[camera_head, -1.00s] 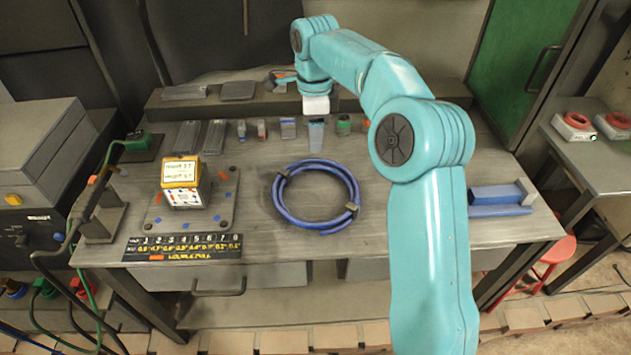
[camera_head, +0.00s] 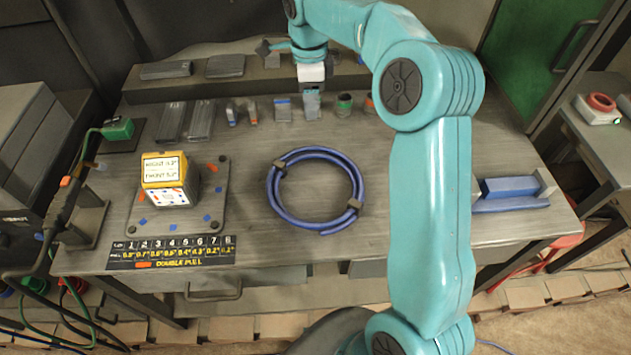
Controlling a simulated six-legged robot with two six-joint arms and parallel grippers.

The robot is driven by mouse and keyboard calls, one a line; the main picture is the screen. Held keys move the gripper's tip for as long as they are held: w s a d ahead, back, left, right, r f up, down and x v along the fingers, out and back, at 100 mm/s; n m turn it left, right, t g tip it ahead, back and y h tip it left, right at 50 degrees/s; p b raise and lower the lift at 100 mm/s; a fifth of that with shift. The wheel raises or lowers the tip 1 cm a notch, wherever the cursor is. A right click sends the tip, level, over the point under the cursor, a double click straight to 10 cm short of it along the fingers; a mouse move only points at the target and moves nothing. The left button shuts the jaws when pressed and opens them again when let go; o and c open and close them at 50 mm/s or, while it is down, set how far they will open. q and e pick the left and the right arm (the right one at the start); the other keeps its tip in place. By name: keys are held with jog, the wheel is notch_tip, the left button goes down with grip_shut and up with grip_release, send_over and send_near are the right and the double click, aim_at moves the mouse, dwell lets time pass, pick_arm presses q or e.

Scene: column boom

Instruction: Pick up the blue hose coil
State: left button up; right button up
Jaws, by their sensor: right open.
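The blue hose coil (camera_head: 361,180) lies flat as a ring on the grey workbench, left of my right arm. Dark clips hold it at its upper left and lower right, and a loose end shows at its lower edge. My right gripper (camera_head: 312,88) hangs pointing down over the back of the bench, beyond the coil and apart from it. It is open, with no object visibly held; its fingers are small and hard to make out. My left gripper is not in view.
A yellow-topped box (camera_head: 166,180) stands on a plate left of the coil, behind a numbered black strip (camera_head: 170,252). Several small containers line the bench's back. A blue block (camera_head: 508,187) lies at right. Bare bench surrounds the coil.

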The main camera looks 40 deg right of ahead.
send_over(312, 144)
jog(key=f, duration=0.8)
jog(key=shift+w+d, duration=0.1)
jog(key=shift+w, duration=0.2)
jog(key=shift+s+f, duration=0.1)
jog(key=shift+f, duration=0.1)
notch_tip(312, 144, down, 5)
jog(key=shift+s+p, duration=0.15)
jog(key=shift+p, duration=0.35)
jog(key=shift+s, duration=0.1)
grip_shut()
